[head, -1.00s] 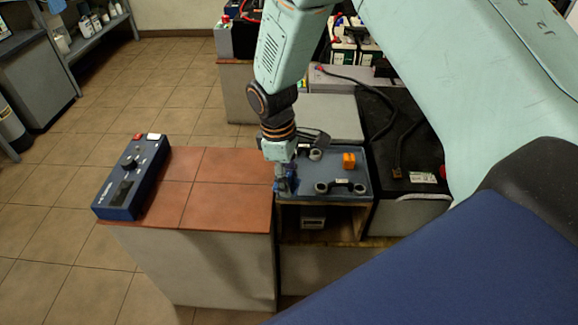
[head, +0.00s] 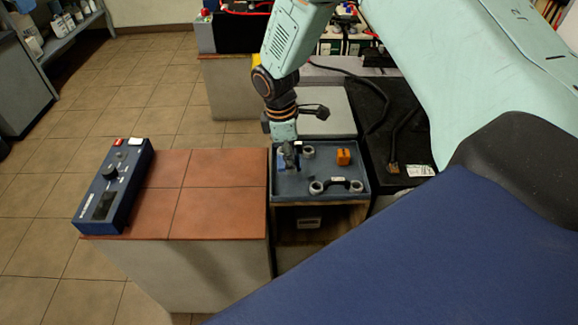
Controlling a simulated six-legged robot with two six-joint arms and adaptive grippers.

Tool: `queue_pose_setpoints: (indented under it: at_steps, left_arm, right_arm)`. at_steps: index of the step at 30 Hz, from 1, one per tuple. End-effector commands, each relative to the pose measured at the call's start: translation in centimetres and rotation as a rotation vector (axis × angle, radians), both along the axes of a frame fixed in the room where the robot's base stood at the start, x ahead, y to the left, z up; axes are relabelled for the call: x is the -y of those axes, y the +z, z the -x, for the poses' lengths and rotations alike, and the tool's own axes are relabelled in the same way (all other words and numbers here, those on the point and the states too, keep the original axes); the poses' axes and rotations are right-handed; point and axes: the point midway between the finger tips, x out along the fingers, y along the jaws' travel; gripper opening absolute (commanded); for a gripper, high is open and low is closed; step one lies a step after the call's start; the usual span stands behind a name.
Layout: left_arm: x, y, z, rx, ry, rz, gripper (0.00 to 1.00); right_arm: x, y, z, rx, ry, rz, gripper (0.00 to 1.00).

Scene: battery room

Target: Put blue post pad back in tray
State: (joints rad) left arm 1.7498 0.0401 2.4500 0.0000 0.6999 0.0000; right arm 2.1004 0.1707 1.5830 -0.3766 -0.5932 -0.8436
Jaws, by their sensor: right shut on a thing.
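The tray (head: 286,196) is a shallow blue-grey one on a wooden stand, right of the red-tiled counter. My right gripper (head: 290,163) points down over the tray's back left part. It is shut on the small blue post pad (head: 281,158), which is mostly hidden by the fingers. I cannot tell whether the pad touches the tray floor. My left gripper is not in view.
In the tray are an orange block (head: 343,157), grey rings (head: 309,152) and a black handle-like bar (head: 335,181). A blue control box (head: 116,187) stands on the tiled counter (head: 218,200), whose top is otherwise clear. A black battery (head: 400,165) with cables stands right of the tray.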

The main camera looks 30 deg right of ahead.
Motion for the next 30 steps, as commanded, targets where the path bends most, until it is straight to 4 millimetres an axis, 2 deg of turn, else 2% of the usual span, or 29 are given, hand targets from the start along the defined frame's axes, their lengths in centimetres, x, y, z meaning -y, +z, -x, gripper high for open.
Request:
queue_pose_setpoints:
  at_steps: [8, 20, 21, 28, 30]
  left_arm:
    - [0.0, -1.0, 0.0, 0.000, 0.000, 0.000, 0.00]
    - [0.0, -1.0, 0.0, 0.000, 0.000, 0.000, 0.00]
    - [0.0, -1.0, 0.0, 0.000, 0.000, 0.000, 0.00]
    - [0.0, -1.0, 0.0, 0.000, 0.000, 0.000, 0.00]
    - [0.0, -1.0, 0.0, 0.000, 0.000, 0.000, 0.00]
  right_arm:
    - [0.0, -3.5, -0.2, -0.002, -0.001, 0.000, 0.19]
    - [0.0, -3.9, -0.4, -0.001, -0.001, 0.000, 0.19]
    - [0.0, -3.9, -0.4, -0.001, -0.001, 0.000, 0.45]
    - [0.0, -3.9, -0.4, -0.001, -0.001, 0.000, 0.65]
    - [0.0, -3.9, -0.4, -0.001, -0.001, 0.000, 0.67]
